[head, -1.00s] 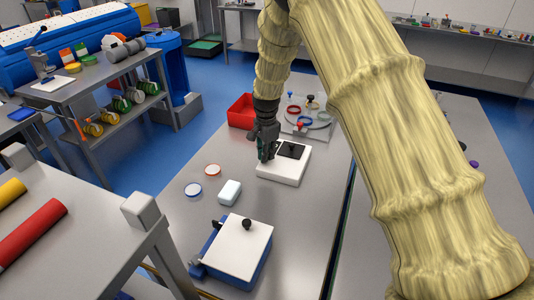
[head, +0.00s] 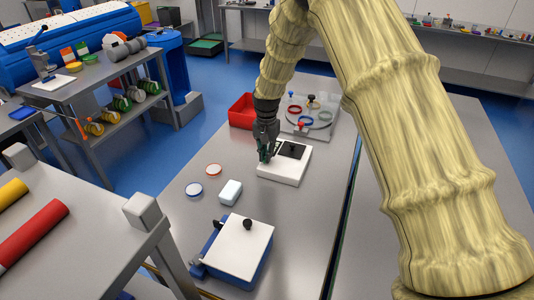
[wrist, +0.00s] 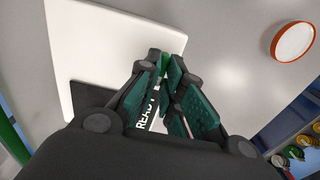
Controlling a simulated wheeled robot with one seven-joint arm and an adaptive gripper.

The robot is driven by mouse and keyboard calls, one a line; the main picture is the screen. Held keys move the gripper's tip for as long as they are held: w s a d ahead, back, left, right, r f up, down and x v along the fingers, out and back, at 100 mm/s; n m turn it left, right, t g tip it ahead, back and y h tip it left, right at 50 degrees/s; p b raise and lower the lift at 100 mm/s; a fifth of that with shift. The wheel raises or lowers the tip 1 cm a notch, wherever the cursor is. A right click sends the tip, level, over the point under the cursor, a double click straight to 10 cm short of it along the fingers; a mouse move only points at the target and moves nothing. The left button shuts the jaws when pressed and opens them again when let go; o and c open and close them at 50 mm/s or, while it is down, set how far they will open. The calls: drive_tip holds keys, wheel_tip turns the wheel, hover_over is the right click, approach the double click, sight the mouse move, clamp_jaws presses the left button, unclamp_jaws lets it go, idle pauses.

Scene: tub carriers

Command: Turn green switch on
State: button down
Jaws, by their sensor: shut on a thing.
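A white switch box (head: 281,174) with a dark panel on top lies on the grey table in the head view. In the wrist view its white face (wrist: 105,45) fills the upper left. My gripper (wrist: 164,68) is shut on the small green switch (wrist: 165,60), whose tip shows between the green-padded fingertips. The fingers hide most of the switch, so I cannot tell its position. Part of a dark label with white letters shows between the fingers. In the head view my gripper (head: 266,156) is at the left part of the box, and the switch is hidden.
A red bin (head: 241,110) and a grey board with coloured rings (head: 310,118) stand behind the box. Two round lids (head: 213,169), a white block (head: 230,192) and a blue box with a white lid (head: 240,245) lie in front and left.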

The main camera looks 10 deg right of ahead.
drive_tip(key=shift+s+a+f, duration=0.35)
drive_tip(key=shift+s+f, duration=0.3)
drive_tip(key=shift+f, duration=0.15)
drive_tip(key=c, duration=1.5)
unclamp_jaws()
drive_tip(key=shift+w, duration=0.1)
drive_tip(key=shift+c, duration=0.2)
drive_tip(key=shift+o, duration=0.2)
drive_tip(key=shift+w, duration=0.15)
drive_tip(key=shift+w+d+r, duration=0.15)
drive_tip(key=shift+d+r, duration=0.1)
drive_tip(key=shift+r, duration=0.6)
wheel_tip(320, 180, up, 11)
drive_tip(key=shift+f, duration=0.2)
